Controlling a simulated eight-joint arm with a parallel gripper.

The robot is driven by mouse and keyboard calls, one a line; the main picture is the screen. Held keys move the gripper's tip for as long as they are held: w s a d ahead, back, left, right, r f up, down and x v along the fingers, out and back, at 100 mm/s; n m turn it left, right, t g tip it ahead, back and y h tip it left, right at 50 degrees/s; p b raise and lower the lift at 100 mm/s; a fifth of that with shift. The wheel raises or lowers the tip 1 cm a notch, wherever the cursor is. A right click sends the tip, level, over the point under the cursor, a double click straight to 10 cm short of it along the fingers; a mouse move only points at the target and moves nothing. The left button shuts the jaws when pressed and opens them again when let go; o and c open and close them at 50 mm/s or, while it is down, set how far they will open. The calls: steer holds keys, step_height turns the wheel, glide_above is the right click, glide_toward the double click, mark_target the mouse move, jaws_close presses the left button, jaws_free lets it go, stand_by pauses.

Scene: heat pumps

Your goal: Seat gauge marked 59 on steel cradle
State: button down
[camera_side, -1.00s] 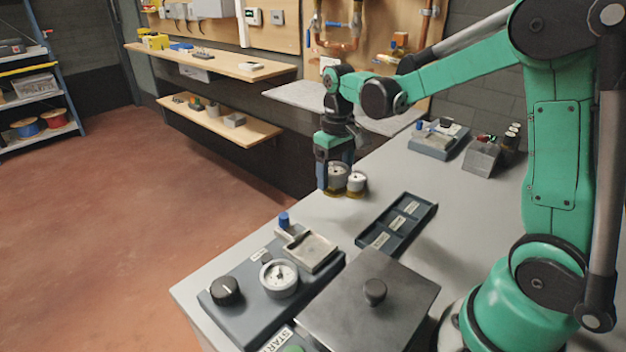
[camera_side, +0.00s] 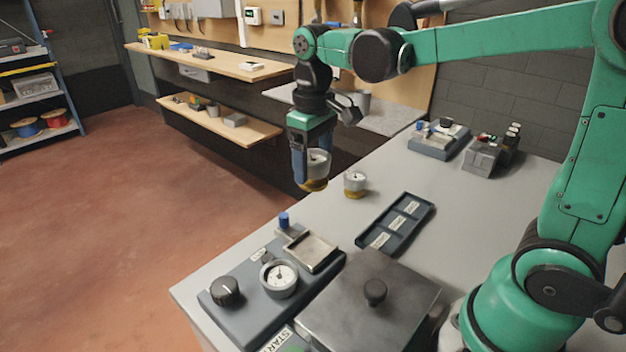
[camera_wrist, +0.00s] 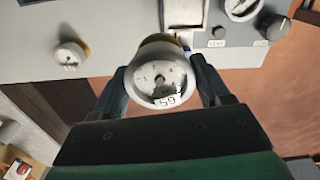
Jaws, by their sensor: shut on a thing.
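My gripper (camera_side: 311,182) is shut on a round gauge (camera_side: 317,166) with a white face, grey body and yellowish base. It holds the gauge upright, clear of the bench. In the wrist view the gauge (camera_wrist: 162,78) sits between the fingers (camera_wrist: 163,88); its label shows upside down and appears to read 59. The steel cradle (camera_side: 313,252) is an empty shallow metal tray on the dark grey panel, with a blue-tipped lever beside it. It lies below and in front of my gripper in the side view. In the wrist view the held gauge partly hides the cradle area.
A second, smaller-looking gauge (camera_side: 355,183) stands on the bench to the right. A dark tray (camera_side: 397,226) with labelled slots lies nearby. The panel (camera_side: 246,299) carries a dial (camera_side: 279,277) and a black knob (camera_side: 225,291). A lidded metal box (camera_side: 368,306) stands beside it.

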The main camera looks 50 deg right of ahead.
steer(key=shift+n, duration=0.7)
steer(key=s+a+f, duration=0.1)
steer(key=a+f, duration=0.1)
steer(key=s+a+f, duration=0.2)
steer(key=shift+f, duration=2.05)
steer(key=shift+f, duration=0.75)
jaws_free()
steer(key=shift+r, duration=0.1)
step_height(320, 180, up, 6)
steer(key=shift+f, duration=0.25)
